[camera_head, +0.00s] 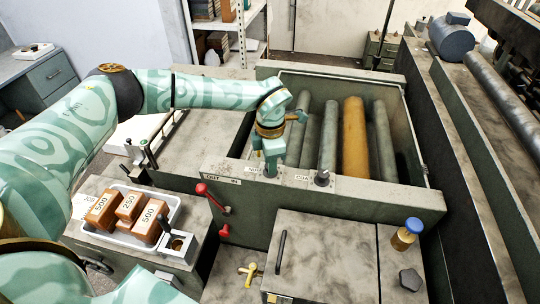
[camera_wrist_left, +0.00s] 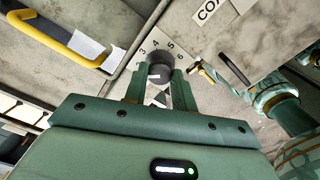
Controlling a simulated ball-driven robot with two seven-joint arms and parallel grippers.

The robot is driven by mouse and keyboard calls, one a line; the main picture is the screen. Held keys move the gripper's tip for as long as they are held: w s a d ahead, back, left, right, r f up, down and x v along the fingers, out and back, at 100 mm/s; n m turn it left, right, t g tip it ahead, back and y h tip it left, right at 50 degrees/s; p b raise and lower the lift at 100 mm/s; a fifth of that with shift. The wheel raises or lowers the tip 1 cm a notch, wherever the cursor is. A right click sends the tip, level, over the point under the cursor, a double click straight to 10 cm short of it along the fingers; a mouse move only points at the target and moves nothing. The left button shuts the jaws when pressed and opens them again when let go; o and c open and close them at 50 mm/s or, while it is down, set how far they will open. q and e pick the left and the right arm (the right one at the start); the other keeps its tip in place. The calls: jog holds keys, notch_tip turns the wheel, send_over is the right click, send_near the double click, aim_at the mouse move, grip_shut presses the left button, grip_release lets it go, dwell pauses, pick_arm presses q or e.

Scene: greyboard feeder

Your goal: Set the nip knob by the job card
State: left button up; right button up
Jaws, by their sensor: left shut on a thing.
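My left gripper (camera_head: 271,168) reaches down onto the front rail of the roller box in the head view. In the left wrist view its fingers (camera_wrist_left: 160,92) are shut on a dark round knob (camera_wrist_left: 160,72). The knob has a pale mark on its top. A dial plate (camera_wrist_left: 160,49) with the figures 3, 4, 5 and 6 shows around its far side; the other figures are hidden. The pointer's reading is unclear. The job card (camera_head: 82,206) seems to lie at the left, partly hidden, its text unreadable. My right gripper is not seen.
A second dark knob (camera_head: 322,178) stands on the rail, right of my gripper. Red levers (camera_head: 212,198) are on the box front. A white tray (camera_head: 120,236) holds brown numbered blocks. A blue-capped jar (camera_head: 406,234) stands at right. Several rollers (camera_head: 354,135) lie behind the rail.

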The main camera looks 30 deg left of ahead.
pick_arm(q)
jog(key=m+p, duration=0.1)
jog(key=m, duration=0.3)
jog(key=shift+w+r+p, duration=0.1)
jog(key=shift+r+p, duration=0.1)
jog(key=shift+p, duration=0.2)
jog(key=shift+m+p, duration=0.5)
jog(key=shift+m, duration=1.3)
jog(key=shift+f+m, duration=0.1)
jog(key=shift+m, duration=0.2)
jog(key=o, duration=1)
notch_tip(320, 180, up, 16)
jog(key=shift+r, duration=0.15)
